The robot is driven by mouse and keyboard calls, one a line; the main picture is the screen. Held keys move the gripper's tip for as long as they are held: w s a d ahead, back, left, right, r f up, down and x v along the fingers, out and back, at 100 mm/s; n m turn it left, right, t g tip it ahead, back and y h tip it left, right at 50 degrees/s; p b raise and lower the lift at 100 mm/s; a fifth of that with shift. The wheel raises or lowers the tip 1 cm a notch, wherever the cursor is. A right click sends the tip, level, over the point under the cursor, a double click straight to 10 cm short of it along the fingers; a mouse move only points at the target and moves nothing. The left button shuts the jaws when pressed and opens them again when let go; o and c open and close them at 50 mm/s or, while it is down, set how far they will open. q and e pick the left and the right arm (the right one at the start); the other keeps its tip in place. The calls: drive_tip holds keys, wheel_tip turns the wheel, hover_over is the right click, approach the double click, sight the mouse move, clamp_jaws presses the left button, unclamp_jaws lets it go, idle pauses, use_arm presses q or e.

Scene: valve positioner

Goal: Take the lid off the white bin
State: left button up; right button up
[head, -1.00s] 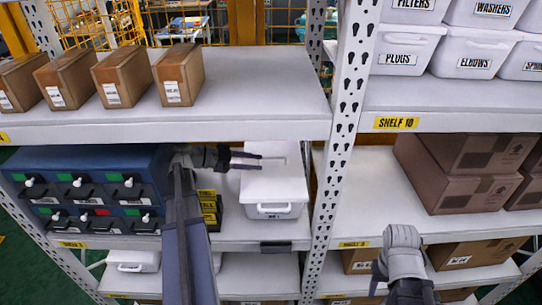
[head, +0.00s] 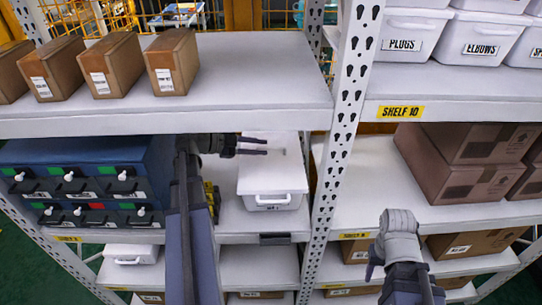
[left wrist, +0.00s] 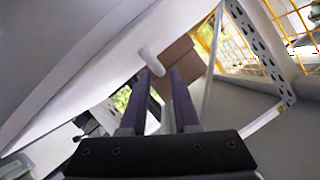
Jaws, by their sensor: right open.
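The white bin (head: 272,202) stands on the middle shelf, left of the upright post, with its white lid (head: 270,178) on. A small pale handle (head: 281,151) rises from the lid, and it also shows in the left wrist view (left wrist: 151,62). My left gripper (head: 267,146) reaches in from the left over the lid. In the left wrist view its fingers (left wrist: 160,72) are apart, with the handle at their tips and nothing clamped. My right gripper (head: 371,270) is low at the right, open, mostly hidden by my own arm, and away from the bin.
A blue drawer cabinet (head: 85,185) stands left of the bin, with yellow items (head: 211,198) between. The upper shelf (head: 250,80), carrying brown boxes (head: 172,62), hangs over my left gripper. The perforated post (head: 345,130) is close right of the bin.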

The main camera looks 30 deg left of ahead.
sight(269, 147)
use_arm(q)
drive_tip(key=b+x, duration=0.1)
drive_tip(key=x, duration=0.3)
drive_tip(key=shift+w+d, duration=0.3)
drive_tip(key=shift+d, duration=0.05)
drive_tip(key=shift+r, duration=0.1)
clamp_jaws()
